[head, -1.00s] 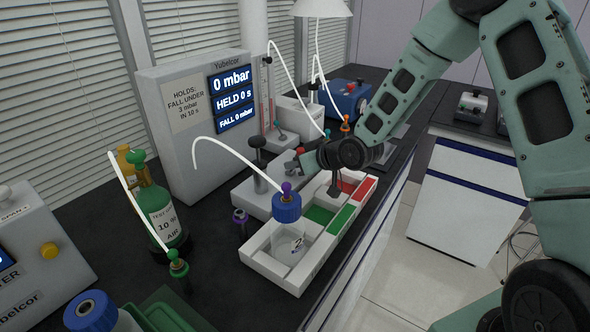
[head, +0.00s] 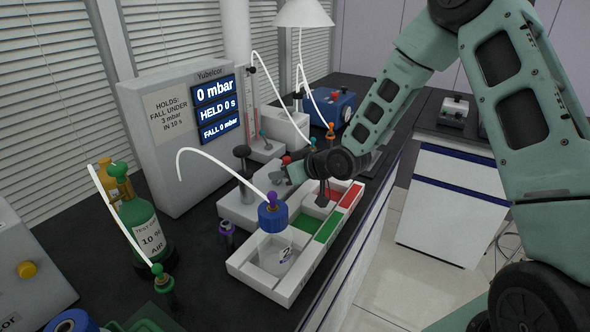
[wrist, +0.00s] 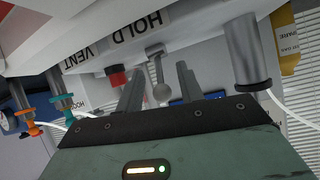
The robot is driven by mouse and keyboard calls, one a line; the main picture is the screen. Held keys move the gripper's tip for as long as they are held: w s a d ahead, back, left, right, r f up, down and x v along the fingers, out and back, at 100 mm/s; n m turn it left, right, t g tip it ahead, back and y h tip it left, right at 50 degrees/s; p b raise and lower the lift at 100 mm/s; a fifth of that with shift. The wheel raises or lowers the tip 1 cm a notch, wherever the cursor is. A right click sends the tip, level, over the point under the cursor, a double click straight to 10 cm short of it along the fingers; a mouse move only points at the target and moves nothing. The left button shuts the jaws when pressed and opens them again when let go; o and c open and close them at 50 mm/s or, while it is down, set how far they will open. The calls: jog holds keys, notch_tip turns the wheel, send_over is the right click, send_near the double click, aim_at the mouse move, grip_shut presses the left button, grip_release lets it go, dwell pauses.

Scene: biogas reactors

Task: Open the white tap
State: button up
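The tap, a pale grey-white lever with a ball end (wrist: 161,85), shows in the wrist view on the white housing by the words HOLD and VENT. My gripper (wrist: 160,82) is open, one finger on each side of the lever, with a gap showing on both sides. In the head view my gripper (head: 296,172) is at the white block (head: 239,207) in front of the display box, partly hidden by my own wrist. The tap cannot be made out there.
A red knob (wrist: 117,76) is close beside one finger. A grey post with a dark end (wrist: 245,55) stands on the other side. A white tray (head: 283,292) holds a blue-capped bottle (head: 273,217). The display box (head: 178,140) reads 0 mbar, HELD 0 s.

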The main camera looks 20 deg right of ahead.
jog(key=v, duration=1.7)
jog(key=shift+p, duration=0.4)
jog(key=shift+s, duration=0.1)
jog(key=s+d+m+g+h, duration=0.2)
jog(key=s+m+g+h, duration=0.35)
jog(key=s, duration=0.65)
jog(key=s+a+n+g, duration=0.2)
jog(key=s+a+n, duration=0.2)
jog(key=s+a, duration=0.3)
jog(key=s+a+r+n+g, duration=0.1)
jog(key=s+a+n+g, duration=0.2)
jog(key=s+a, duration=0.4)
jog(key=a+n, duration=0.1)
jog(key=a, duration=0.3)
jog(key=shift+a, duration=0.3)
